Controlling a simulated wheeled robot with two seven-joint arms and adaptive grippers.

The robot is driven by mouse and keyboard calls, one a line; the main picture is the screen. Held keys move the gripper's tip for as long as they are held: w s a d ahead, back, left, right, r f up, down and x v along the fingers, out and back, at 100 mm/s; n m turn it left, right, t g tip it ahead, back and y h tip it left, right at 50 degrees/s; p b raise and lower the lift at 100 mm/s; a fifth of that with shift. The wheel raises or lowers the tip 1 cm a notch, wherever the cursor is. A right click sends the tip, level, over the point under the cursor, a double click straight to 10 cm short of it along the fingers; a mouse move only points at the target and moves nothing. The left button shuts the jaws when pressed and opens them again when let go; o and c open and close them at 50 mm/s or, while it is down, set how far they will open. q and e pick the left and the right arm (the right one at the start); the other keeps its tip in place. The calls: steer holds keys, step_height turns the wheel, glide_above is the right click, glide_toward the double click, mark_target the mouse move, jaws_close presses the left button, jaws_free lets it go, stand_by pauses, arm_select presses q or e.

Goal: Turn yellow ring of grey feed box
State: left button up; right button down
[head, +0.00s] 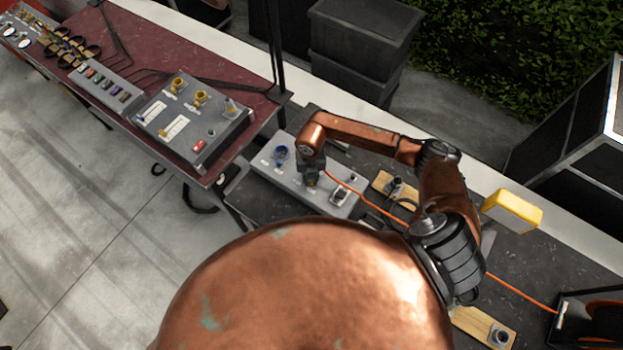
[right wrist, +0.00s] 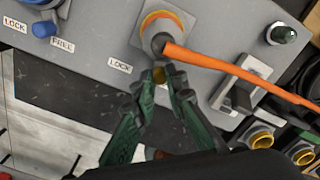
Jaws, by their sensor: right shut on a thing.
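The grey feed box (head: 290,180) lies on the dark table in the head view, and its panel (right wrist: 85,35) fills the top of the right wrist view. The yellow ring (right wrist: 153,19) sits around a grey socket where an orange cable (right wrist: 215,63) is plugged in. My right gripper (right wrist: 163,76) is just below that socket, with its green fingers shut on a small yellow tab that seems to belong to the ring. In the head view the right gripper (head: 311,178) hides the ring. A LOCK label (right wrist: 120,65) shows left of the fingers. My left gripper is out of view.
A blue connector (right wrist: 45,28) with LOCK and FREE labels is at the box's left, and a switch (right wrist: 240,92) at its right. The orange cable runs right to a reel (head: 580,318). A control panel (head: 192,118) stands on the red table. A yellow block (head: 512,210) is right of my arm.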

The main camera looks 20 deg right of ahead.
steer(key=m, duration=0.1)
steer(key=w+a+m, duration=0.1)
steer(key=m, duration=0.2)
steer(key=shift+w+a+m+b, duration=0.15)
steer(key=shift+w+m+b, duration=0.15)
steer(key=shift+b, duration=0.1)
steer(key=shift+w+a+m, duration=0.15)
steer(key=shift+w+m, duration=0.4)
steer(key=shift+m, duration=0.7)
steer(key=shift+w+a+m, duration=0.15)
steer(key=shift+w+m, duration=0.35)
steer(key=shift+m, duration=0.75)
steer(key=c, duration=1.9)
jaws_free()
steer(key=shift+c, duration=0.2)
step_height(320, 180, up, 12)
